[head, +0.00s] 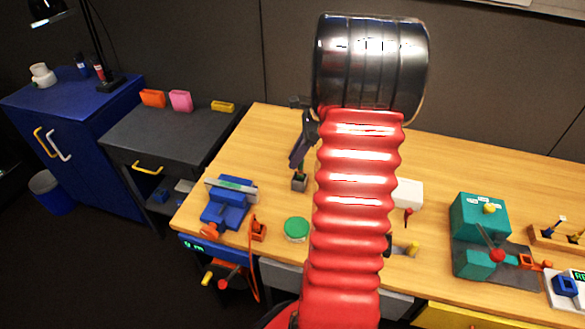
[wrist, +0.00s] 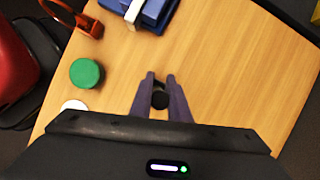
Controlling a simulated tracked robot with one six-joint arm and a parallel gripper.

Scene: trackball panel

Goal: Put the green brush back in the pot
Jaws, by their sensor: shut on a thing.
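My gripper (head: 298,150) points down over the wooden bench, to the left of my red arm. A small dark grey squarish thing (head: 299,183) is directly under the green part. It looks like the pot, but I cannot tell whether the brush stands inside it. In the wrist view, a dark round shape (wrist: 160,100) shows between the fingers of my gripper (wrist: 160,77). The green part does not show there.
A blue vise (head: 226,208) and an orange tool (head: 258,231) are at the bench's left. A round green thing (head: 297,229) lies near the front edge. A teal machine (head: 474,225) stands right. My arm hides the bench middle; bare wood lies behind the vise.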

